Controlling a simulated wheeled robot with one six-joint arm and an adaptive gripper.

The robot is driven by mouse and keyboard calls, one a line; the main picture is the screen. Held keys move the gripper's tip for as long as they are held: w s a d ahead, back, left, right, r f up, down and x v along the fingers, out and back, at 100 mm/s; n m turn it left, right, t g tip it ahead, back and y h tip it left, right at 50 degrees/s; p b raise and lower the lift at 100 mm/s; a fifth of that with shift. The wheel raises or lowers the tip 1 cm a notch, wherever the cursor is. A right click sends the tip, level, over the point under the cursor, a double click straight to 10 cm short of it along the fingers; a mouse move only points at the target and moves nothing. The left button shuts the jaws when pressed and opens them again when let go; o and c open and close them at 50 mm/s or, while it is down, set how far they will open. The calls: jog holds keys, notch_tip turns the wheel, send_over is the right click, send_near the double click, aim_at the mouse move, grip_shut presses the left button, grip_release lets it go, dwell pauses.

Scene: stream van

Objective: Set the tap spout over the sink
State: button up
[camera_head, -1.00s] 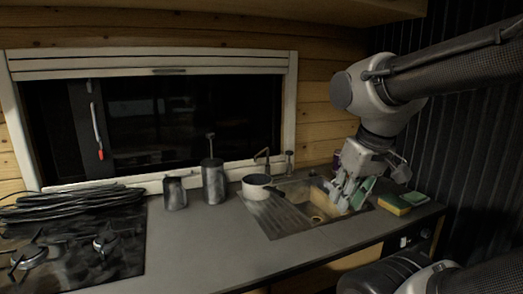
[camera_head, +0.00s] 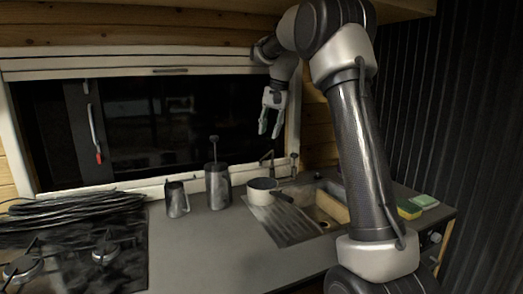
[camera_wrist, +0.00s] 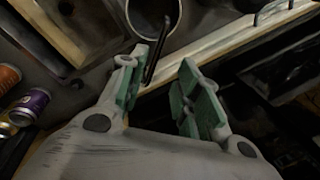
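The dark tap (camera_head: 270,158) stands behind the sink by the window sill. In the wrist view its thin spout (camera_wrist: 158,52) appears over the white pot (camera_wrist: 135,14), beside the sink basin rather than over it. The sink (camera_head: 325,219) has a basin at right and a ribbed drainboard at left; its basin edge also shows in the wrist view (camera_wrist: 88,52). My gripper (camera_head: 269,136) is above the tap, fingers pointing down. In the wrist view my gripper (camera_wrist: 157,85) is open, with green pads, and the tap shows near the left finger. I cannot tell if they touch.
The white pot (camera_head: 261,196) sits on the drainboard, its dark handle towards the basin. A tall grey press (camera_head: 217,187) and a grey jug (camera_head: 176,200) stand left of it. A sponge (camera_head: 409,210) lies right of the sink. Cans (camera_wrist: 30,105) stand near the sink.

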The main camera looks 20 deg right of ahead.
aim_at(266, 155)
jog(key=x, duration=0.8)
jog(key=shift+s+f, duration=0.15)
jog(key=shift+f, duration=0.1)
grip_shut()
